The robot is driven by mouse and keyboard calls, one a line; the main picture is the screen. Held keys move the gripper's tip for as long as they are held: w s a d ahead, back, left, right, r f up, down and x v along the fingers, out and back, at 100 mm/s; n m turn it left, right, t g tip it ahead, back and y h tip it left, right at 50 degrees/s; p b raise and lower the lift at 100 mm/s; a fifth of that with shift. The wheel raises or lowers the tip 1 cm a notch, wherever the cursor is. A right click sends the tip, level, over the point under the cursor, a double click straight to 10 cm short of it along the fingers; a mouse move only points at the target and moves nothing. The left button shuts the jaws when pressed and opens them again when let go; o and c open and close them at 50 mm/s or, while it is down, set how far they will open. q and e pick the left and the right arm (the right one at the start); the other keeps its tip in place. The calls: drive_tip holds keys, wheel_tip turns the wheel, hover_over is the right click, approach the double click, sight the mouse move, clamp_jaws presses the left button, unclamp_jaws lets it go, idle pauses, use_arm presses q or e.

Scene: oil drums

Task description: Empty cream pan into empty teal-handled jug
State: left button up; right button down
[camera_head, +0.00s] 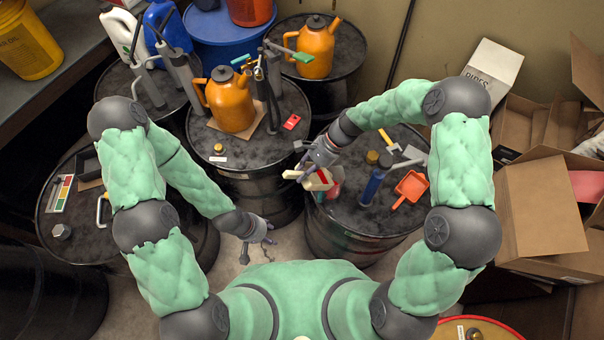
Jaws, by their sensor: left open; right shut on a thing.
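My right gripper (308,168) is shut on a cream pan (319,182), held over the left edge of the drum at the right. Its contents are too small to tell. Just beside and partly behind the pan is a reddish, translucent object (334,186); I cannot tell whether pan and object touch, or whether this is the jug. Teal-green parts show near two orange cans, one in front (230,104) and one behind (315,50). My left gripper (266,242) is open and empty, low over the floor in front of the drums.
The right drum (350,215) also bears a blue pump (373,182), an orange scoop (410,188) and a yellow-handled tool (388,141). A red item (292,122) lies on the middle drum. Cardboard boxes (540,205) crowd the right side. Floor shows between the drums.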

drive_tip(key=shift+w+d+r+y+b, duration=0.2)
drive_tip(key=shift+d+r+y+b, duration=0.1)
drive_tip(key=shift+d+r+y, duration=0.25)
drive_tip(key=shift+w+d+r+g+y+b, duration=0.2)
drive_tip(key=shift+d+r+g+y+b, duration=0.15)
drive_tip(key=shift+d+y, duration=0.15)
drive_tip(key=shift+w+d+r+g+y+b, duration=0.25)
drive_tip(key=shift+d+r+y+b, duration=0.1)
drive_tip(key=shift+d+y, duration=0.1)
drive_tip(key=shift+w+d+r+g+y+b, duration=0.35)
drive_tip(key=shift+d+y+b, duration=0.25)
drive_tip(key=shift+d+y, duration=0.15)
drive_tip(key=shift+w+d+r+g+y+b, duration=0.3)
drive_tip(key=shift+d+y+b, duration=0.3)
drive_tip(key=shift+d, duration=0.2)
drive_tip(key=shift+w+d+r+g+y+b, duration=0.25)
drive_tip(key=shift+w+d+r+y+b, duration=0.1)
drive_tip(key=shift+d+y+b, duration=0.3)
drive_tip(key=shift+d, duration=0.25)
idle(1.6)
drive_tip(key=a, duration=0.1)
drive_tip(key=s+a+r+p, duration=0.1)
drive_tip(key=a, duration=0.1)
drive_tip(key=s+a+p, duration=0.1)
drive_tip(key=shift+a+r, duration=0.35)
